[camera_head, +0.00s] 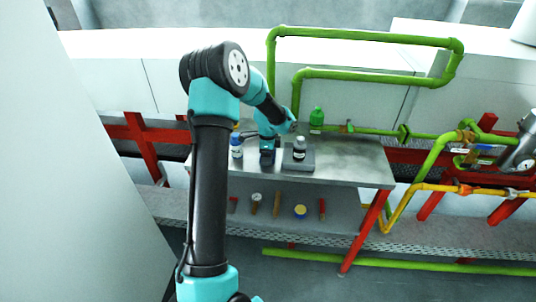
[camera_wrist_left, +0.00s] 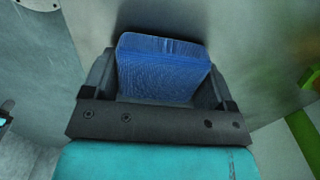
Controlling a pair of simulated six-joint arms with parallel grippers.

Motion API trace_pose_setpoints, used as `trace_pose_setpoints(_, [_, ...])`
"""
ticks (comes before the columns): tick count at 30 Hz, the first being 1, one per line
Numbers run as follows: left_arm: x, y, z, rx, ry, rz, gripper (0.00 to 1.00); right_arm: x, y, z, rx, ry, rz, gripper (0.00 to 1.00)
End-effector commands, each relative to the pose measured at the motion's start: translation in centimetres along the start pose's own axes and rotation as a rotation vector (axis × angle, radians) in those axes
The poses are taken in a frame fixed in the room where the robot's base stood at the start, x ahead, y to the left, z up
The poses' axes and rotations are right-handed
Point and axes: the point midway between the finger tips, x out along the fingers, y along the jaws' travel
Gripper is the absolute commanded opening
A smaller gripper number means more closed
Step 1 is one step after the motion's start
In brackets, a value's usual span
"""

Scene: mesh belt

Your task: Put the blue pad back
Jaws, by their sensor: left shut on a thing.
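The blue pad (camera_wrist_left: 165,68) fills the space between the fingers of my left gripper (camera_wrist_left: 160,85) in the left wrist view. The gripper is shut on it, with one dark finger along each side. A grey metal surface lies behind the pad; I cannot tell whether the pad touches it. In the head view my left gripper (camera_head: 267,157) points down at the metal table (camera_head: 345,165), left of a grey scale-like block. The pad cannot be made out there. My right gripper is not in view.
A dark bottle with a white label (camera_head: 299,148) stands on the grey block (camera_head: 299,165). A blue-and-white bottle (camera_head: 236,147) stands just left of my gripper, and a green bottle (camera_head: 316,118) behind. Small tools and a roll (camera_head: 300,211) lie on the lower shelf. The table's right part is clear.

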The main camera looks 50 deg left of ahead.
Motion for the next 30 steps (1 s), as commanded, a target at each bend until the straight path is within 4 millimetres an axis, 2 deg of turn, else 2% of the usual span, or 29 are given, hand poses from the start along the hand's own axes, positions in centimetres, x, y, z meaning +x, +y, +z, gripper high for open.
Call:
trace_pose_setpoints(7, [0.3,0.0,0.0,0.0,0.0,0.001,0.57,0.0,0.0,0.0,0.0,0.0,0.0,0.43])
trace_pose_setpoints(8, [0.3,0.0,0.0,0.0,0.0,0.0,0.8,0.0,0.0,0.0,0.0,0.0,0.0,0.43])
trace_pose_setpoints(14, [0.3,0.0,0.0,0.0,0.0,0.0,0.99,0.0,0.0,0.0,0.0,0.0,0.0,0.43])
trace_pose_setpoints(23, [0.1,0.0,0.0,0.0,0.0,0.0,1.0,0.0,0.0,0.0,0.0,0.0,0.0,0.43])
trace_pose_setpoints(30, [-2.1,-0.1,0.0,0.0,0.0,-0.003,1.0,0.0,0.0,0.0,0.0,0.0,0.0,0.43])
